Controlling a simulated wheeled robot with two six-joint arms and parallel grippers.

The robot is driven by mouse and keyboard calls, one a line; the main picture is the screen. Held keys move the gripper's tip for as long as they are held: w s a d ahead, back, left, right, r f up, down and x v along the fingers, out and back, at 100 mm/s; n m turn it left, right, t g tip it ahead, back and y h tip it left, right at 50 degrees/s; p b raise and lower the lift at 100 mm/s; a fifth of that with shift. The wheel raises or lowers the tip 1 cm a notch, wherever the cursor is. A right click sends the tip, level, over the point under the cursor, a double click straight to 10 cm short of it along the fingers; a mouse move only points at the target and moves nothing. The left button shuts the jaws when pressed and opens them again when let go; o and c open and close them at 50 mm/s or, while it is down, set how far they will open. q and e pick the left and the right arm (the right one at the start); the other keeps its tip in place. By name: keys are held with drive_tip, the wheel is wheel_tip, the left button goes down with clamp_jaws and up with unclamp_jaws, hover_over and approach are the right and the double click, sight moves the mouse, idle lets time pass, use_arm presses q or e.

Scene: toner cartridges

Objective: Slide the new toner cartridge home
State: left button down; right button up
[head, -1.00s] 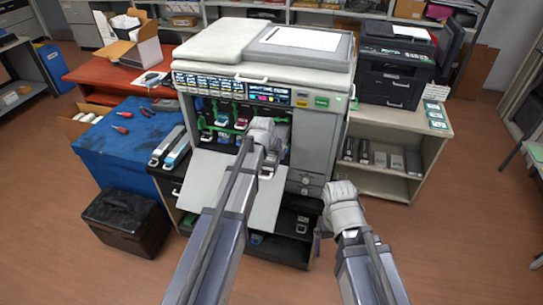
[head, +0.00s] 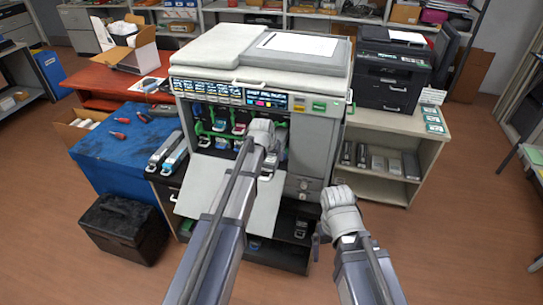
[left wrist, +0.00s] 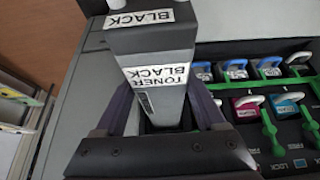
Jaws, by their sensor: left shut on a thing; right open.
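The black toner cartridge (left wrist: 150,42), with white labels reading "TONER BLACK", shows large in the left wrist view. My left gripper (left wrist: 163,103) is shut on it, a finger on each side. In the head view my left wrist is in front of the right part of the printer's (head: 225,68) open toner bay and hides the cartridge there. How deep the cartridge sits in its slot I cannot tell. My right gripper (head: 318,240) is open, low in front of the printer's lower right side, apart from the cartridge.
Other cartridges with coloured handles and green levers (left wrist: 268,125) fill the bay beside the black one. The printer's front door (head: 208,190) hangs open below. A black bin (head: 122,228) stands on the floor.

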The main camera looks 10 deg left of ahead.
sight(268, 161)
use_arm(q)
unclamp_jaws()
drive_tip(key=shift+s, duration=0.1)
drive_tip(key=shift+s, duration=1.95)
drive_tip(key=p+v, duration=0.7)
drive_tip(key=v, duration=0.1)
